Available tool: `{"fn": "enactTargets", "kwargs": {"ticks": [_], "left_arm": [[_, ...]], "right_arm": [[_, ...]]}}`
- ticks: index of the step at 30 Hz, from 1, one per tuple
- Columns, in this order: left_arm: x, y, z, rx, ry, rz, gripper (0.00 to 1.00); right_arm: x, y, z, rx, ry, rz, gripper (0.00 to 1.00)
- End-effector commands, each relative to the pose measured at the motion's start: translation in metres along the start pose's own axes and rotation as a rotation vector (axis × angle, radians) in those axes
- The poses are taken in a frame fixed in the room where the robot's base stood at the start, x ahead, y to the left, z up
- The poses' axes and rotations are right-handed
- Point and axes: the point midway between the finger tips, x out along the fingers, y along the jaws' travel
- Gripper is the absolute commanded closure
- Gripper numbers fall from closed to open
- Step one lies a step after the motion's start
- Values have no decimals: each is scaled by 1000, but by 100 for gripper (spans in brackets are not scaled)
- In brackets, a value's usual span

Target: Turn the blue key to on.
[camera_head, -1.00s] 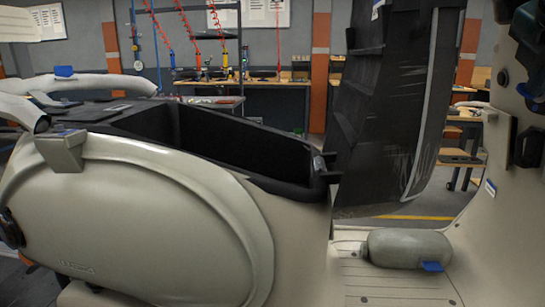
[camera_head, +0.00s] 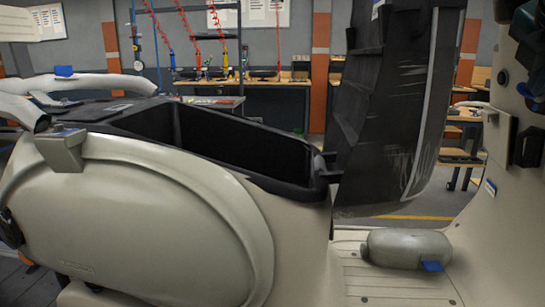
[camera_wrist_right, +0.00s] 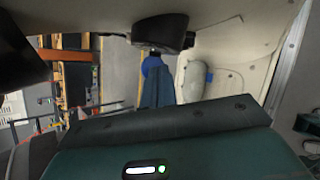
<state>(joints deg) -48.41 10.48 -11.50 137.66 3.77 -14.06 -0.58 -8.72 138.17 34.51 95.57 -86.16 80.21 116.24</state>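In the right wrist view a blue disc-shaped piece, which looks like the key (camera_wrist_right: 151,67), sits just below a black cylindrical housing (camera_wrist_right: 162,33). My right gripper (camera_wrist_right: 157,90) reaches up towards it. Its blue-grey finger end overlaps or nearly meets the disc, and whether they touch is unclear. The spacing of the fingers is hidden. In the head view my dark right gripper (camera_head: 526,35) is cut off at the upper right corner. A small blue piece (camera_head: 524,91) shows below it on the cream front panel; I cannot tell if it is the key. My left gripper is out of view.
A cream scooter body (camera_head: 140,220) with an open black storage bin (camera_head: 240,145) fills the left. Its raised black seat (camera_head: 385,110) stands upright in the middle. A grey canister (camera_head: 408,248) lies on the footboard. Workbenches stand behind.

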Motion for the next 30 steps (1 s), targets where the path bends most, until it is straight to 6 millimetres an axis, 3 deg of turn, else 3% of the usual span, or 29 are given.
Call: {"fn": "enactTargets", "kwargs": {"ticks": [16,30], "left_arm": [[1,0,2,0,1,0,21],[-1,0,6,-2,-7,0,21]], "right_arm": [[3,0,-2,-1,1,-1,100],[-24,0,0,0,-2,0,100]]}}
